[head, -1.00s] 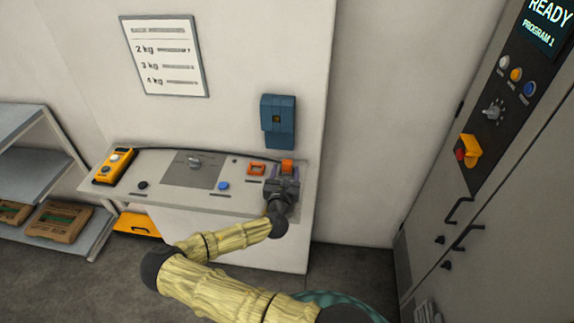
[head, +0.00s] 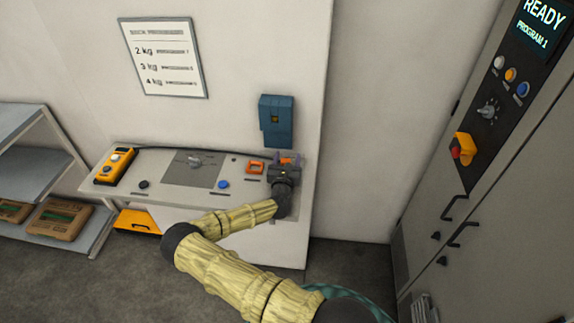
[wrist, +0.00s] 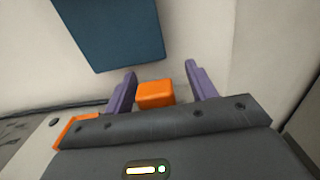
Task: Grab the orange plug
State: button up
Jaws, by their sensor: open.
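The orange plug (wrist: 155,94) shows in the wrist view as a small orange block between the two purple fingers of my gripper (wrist: 160,72). The fingers are open, one on each side of it, with a gap visible on both sides. In the head view my gripper (head: 287,158) is over the right end of the console, and only a bit of orange shows between its fingers. The plug's lower part is hidden behind the gripper body in the wrist view.
An orange frame-shaped part (head: 255,167) sits on the console (head: 205,205) just left of my gripper. A blue wall box (head: 277,122) hangs above. A yellow handheld device (head: 115,166) lies at the console's left end. A grey cabinet (head: 455,185) stands to the right.

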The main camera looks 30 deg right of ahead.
jog(key=shift+w+a, duration=0.1)
jog(key=shift+a, duration=0.2)
jog(key=shift+d, duration=0.1)
jog(key=c, duration=1.1)
jog(key=shift+r, duration=0.1)
